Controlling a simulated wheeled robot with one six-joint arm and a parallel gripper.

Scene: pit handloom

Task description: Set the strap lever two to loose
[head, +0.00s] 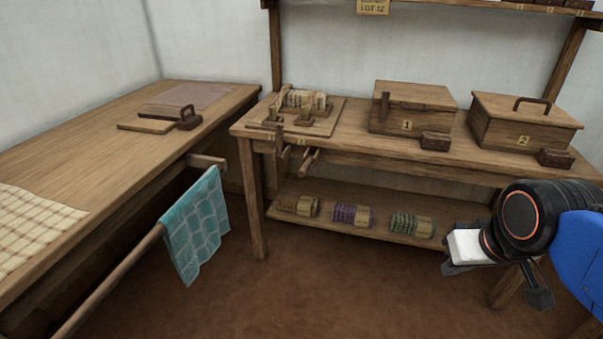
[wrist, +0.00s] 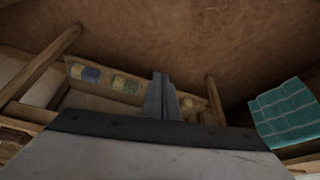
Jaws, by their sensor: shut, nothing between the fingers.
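Two wooden levers stick out from the front edge of the back bench, below a small wooden frame, in the head view. One lever (head: 284,150) stands more upright on the left. The other lever (head: 310,160) points outward just to its right. Small tags sit above them, too small to read surely, so I cannot tell which is strap lever two. My gripper (wrist: 162,85) is shut and empty in the wrist view. In the head view my arm is at the right, well away from the levers. No lever shows clearly in the wrist view.
The back bench carries a small wooden frame (head: 301,100), box 1 (head: 408,108) and box 2 (head: 523,123). Yarn bundles (head: 351,214) lie on its lower shelf. A side table (head: 100,150) and a teal cloth (head: 196,225) on a pole stand left. The floor between is clear.

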